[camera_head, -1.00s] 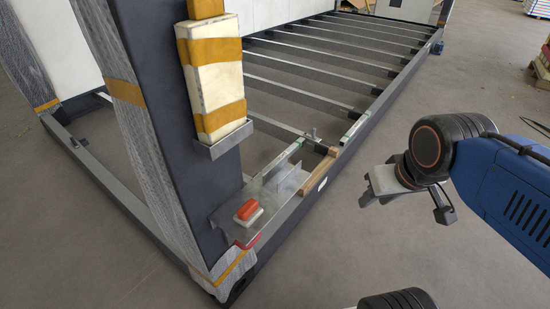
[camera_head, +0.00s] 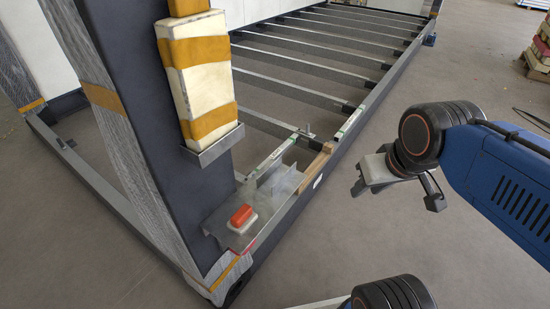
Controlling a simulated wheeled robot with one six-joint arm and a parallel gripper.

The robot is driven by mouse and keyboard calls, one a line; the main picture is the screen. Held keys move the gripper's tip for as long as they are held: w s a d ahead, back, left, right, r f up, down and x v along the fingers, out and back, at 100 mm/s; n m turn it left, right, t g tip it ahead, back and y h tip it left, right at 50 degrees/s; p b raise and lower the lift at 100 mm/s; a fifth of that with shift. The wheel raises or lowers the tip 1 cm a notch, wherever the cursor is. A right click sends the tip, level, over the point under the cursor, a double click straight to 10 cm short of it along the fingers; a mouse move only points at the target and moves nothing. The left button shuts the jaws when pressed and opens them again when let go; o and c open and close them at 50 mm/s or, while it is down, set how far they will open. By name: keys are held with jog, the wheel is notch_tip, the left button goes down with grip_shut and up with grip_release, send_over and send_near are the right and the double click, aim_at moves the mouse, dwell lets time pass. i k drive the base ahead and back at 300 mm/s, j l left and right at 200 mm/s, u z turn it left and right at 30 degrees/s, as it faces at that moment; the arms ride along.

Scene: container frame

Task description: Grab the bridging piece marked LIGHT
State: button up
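No readable LIGHT marking shows. A metal strip with a pale and green label (camera_head: 272,158) lies at the frame's near corner, and a similar labelled strip (camera_head: 351,121) lies along the right-hand beam. A short wooden piece (camera_head: 315,169) sits between them on the beam. I cannot tell which of these is the bridging piece. My gripper (camera_head: 397,192) is at the right, in the air outside the frame, apart from all of them. Its two dark fingers are spread, with nothing seen between them.
A dark post (camera_head: 137,110) with a padded, orange-taped block (camera_head: 200,78) stands left of the corner. A red and white block (camera_head: 242,218) sits on the metal corner plate. Several cross beams (camera_head: 310,64) run behind.

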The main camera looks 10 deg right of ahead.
aim_at(284, 147)
jog(key=i+l+u, duration=0.3)
jog(key=i+l, duration=0.2)
jog(key=l, duration=0.15)
jog(key=i+l+u, duration=0.1)
jog(key=l, duration=0.25)
jog(key=i+l+u, duration=0.15)
jog(key=i+l, duration=0.15)
jog(key=i+l+u, duration=0.15)
jog(key=l, duration=0.3)
jog(key=i+l+u, duration=0.15)
jog(key=l, duration=0.3)
jog(key=i+l+u, duration=0.1)
jog(key=l, duration=0.3)
jog(key=i+l+u, duration=0.15)
jog(key=l, duration=0.3)
jog(key=i, duration=0.05)
